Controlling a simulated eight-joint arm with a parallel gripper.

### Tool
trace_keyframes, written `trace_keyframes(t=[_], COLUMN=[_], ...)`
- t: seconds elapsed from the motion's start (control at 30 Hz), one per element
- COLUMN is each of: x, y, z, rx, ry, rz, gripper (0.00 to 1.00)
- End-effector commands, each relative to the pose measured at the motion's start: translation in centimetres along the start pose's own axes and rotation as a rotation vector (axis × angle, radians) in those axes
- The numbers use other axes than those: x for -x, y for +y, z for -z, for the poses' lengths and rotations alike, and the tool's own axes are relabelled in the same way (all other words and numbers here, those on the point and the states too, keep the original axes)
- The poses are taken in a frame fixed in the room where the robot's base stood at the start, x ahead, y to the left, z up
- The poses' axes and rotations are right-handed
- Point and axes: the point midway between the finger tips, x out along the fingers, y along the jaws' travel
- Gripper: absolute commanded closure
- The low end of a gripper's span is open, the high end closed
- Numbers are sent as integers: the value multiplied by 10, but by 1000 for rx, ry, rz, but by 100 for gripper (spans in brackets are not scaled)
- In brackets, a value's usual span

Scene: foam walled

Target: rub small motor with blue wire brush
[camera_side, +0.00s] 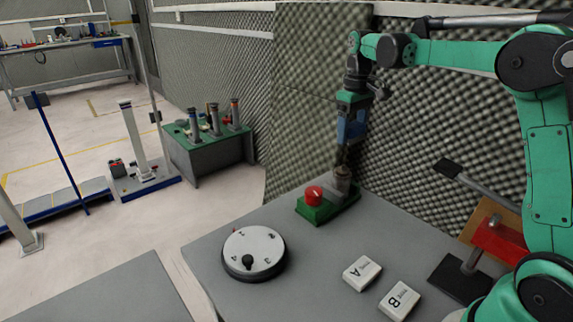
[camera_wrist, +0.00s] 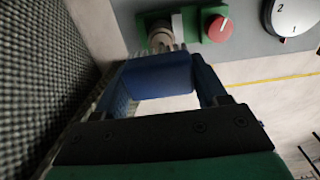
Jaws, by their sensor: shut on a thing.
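My gripper (camera_side: 352,102) points down at the back of the grey table, close to the foam wall. It is shut on the blue wire brush (camera_side: 352,126), whose blue body also fills the middle of the wrist view (camera_wrist: 160,80). The small motor (camera_side: 342,179) is a grey-brown cylinder upright on a green base (camera_side: 322,212); it also shows in the wrist view (camera_wrist: 160,36). The brush's lower end is right above the motor, and bristle tips show at its edge in the wrist view. I cannot tell whether they touch.
A red knob (camera_side: 314,195) sits on the same green base, beside the motor. The foam wall (camera_side: 420,150) stands close behind.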

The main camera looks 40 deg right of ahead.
Motion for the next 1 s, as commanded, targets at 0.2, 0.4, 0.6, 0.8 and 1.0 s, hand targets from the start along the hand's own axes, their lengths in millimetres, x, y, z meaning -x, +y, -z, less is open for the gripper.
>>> trace_keyframes(t=[0.2,0.4,0.6,0.8,1.0], x=[-8,-24,-43,-61,-80], y=[0,-1,-1,-1,-1], z=[1,1,1,1,6], rx=[1,1,1,1,2], ry=[0,0,0,0,0], rz=[0,0,0,0,0], gripper=[84,84,84,84,92])
